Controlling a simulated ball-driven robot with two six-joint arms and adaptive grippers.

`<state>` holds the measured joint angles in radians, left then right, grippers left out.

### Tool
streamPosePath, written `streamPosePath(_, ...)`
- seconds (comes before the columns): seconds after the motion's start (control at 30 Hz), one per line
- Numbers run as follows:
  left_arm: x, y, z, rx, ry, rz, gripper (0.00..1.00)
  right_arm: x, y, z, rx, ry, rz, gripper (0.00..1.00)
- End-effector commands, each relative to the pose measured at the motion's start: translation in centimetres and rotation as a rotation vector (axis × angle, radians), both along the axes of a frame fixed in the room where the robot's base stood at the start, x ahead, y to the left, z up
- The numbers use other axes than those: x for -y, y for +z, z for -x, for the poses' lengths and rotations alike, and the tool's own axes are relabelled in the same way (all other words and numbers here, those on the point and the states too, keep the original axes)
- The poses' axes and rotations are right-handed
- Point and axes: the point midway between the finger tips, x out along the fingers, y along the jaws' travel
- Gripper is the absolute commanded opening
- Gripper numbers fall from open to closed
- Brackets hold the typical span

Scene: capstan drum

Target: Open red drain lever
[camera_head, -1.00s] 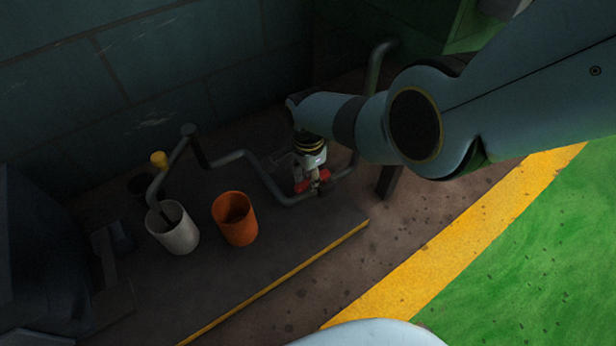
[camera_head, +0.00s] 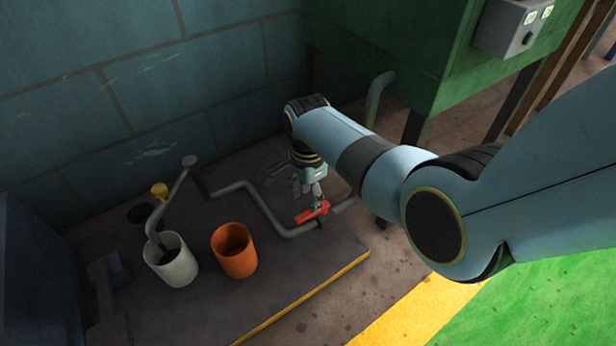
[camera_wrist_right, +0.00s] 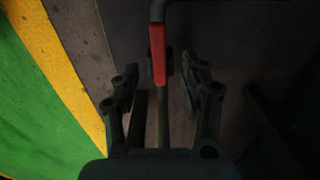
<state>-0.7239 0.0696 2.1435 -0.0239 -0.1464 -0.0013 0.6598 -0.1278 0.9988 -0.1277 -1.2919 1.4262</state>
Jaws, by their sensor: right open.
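The red drain lever (camera_head: 312,212) is a short red bar on the grey pipe near the back right of the dark platform. In the right wrist view the lever (camera_wrist_right: 158,55) shows lengthwise along the pipe, between my fingers. My right gripper (camera_head: 309,187) points down just above the lever in the head view, partly hidden by its own wrist. In the wrist view the right gripper (camera_wrist_right: 165,84) is open, with a visible gap on each side of the lever. I cannot tell how far the fingertips reach down. My left gripper is out of view.
The grey bent pipe (camera_head: 262,205) runs across the platform (camera_head: 300,275). A white cup (camera_head: 172,262) and an orange cup (camera_head: 234,251) stand at the left. A green cabinet (camera_head: 390,45) stands behind my arm, near the blue wall (camera_head: 150,90). Open floor lies at the right.

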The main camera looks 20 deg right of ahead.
Motion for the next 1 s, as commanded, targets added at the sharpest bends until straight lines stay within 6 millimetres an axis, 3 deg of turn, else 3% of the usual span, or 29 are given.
streamPosePath(0.2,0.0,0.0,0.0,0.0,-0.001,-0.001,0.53,-0.1,4.0,0.0,0.002,0.0,-0.002,0.44)
streamPosePath(0.4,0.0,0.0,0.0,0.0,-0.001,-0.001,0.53,0.0,6.0,0.1,-0.001,0.0,-0.001,0.44)
streamPosePath(1.0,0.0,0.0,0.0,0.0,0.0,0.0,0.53,0.1,6.0,0.4,0.002,0.006,0.0,0.44)
